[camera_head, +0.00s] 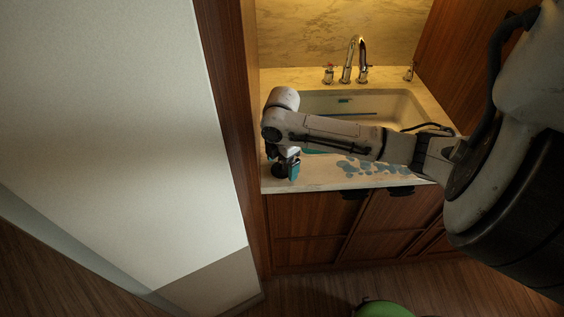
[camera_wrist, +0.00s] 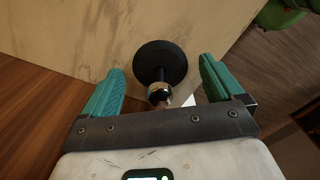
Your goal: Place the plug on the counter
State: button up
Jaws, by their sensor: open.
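The plug (camera_wrist: 160,66) is a black disc with a short stem and a metal knob. In the wrist view its disc is against the pale marble counter (camera_wrist: 75,35), with the knob toward my gripper. My gripper (camera_wrist: 161,78) is open, its two teal fingers apart on either side of the plug. In the head view the counter (camera_head: 318,178) surrounds the sink, and my gripper (camera_head: 287,168) is low at its front left corner. The plug (camera_head: 278,170) is a small dark shape there, partly hidden by the gripper.
The sink (camera_head: 400,103) lies behind my arm, with a metal faucet (camera_head: 362,60) at the back. A wooden side panel (camera_head: 228,110) stands close left of the gripper. Blue-grey spots mark the counter's front. A green round object (camera_head: 382,309) is on the floor side.

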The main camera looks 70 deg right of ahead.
notch_tip(320, 180, up, 12)
jog(key=shift+r, duration=0.15)
dwell(0.6)
